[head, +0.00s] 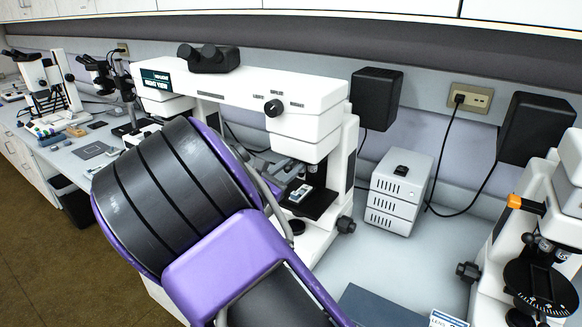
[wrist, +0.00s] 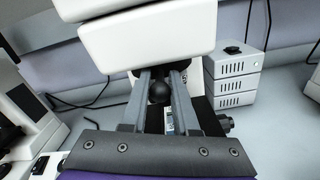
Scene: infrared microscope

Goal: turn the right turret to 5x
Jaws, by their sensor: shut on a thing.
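The large white microscope (head: 250,85) stands on the bench in the head view, with a teal screen (head: 156,79) that seems to read "RIGHT VIEW". A dark part that looks like the right turret (head: 313,168) is under its head, above the black stage (head: 310,205). In the wrist view, my gripper (wrist: 160,78) reaches under the white head, its two grey fingers either side of a round black knob (wrist: 158,92). It is shut on this knob, which appears to belong to the turret. No magnification marking is readable.
A grey vented box (head: 398,192) stands right of the microscope, with a cable to the wall socket (head: 470,97). Another microscope (head: 541,265) with an orange-tipped lever is at the far right. A dark flat item (head: 380,305) lies on the front bench.

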